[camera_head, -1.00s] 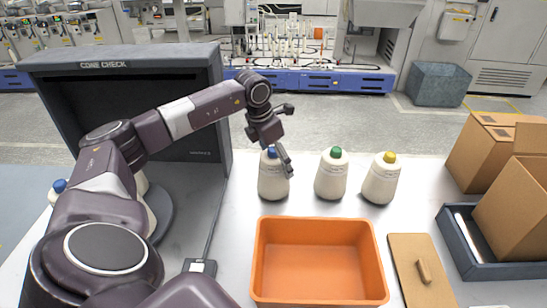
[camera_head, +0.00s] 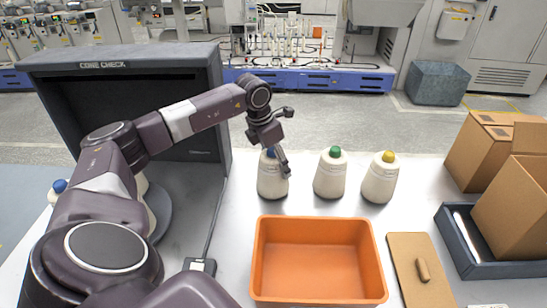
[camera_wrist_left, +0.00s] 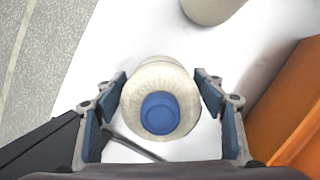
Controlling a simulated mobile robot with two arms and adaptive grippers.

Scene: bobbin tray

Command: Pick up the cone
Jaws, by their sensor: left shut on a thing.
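A cream yarn cone with a blue tip (camera_head: 271,187) stands upright on the table behind the orange bin. My left gripper (camera_head: 276,160) is at its top from above, shut on it. In the left wrist view the blue-tipped cone (camera_wrist_left: 158,72) sits between the two blue-padded fingers, its tip facing the camera. In the head view the gripper hides part of the cone's top. A green-tipped cone (camera_head: 330,178) and a yellow-tipped cone (camera_head: 380,182) stand to its right, apart from it. My right gripper is not in view.
The empty orange bin (camera_head: 319,299) is in front of the cones. A dark cone check booth (camera_head: 120,62) stands at left, with another blue-tipped cone (camera_head: 59,186) partly behind my arm. A flat brown lid (camera_head: 405,250), a dark tray (camera_head: 456,240) and cardboard boxes (camera_head: 485,150) are at right.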

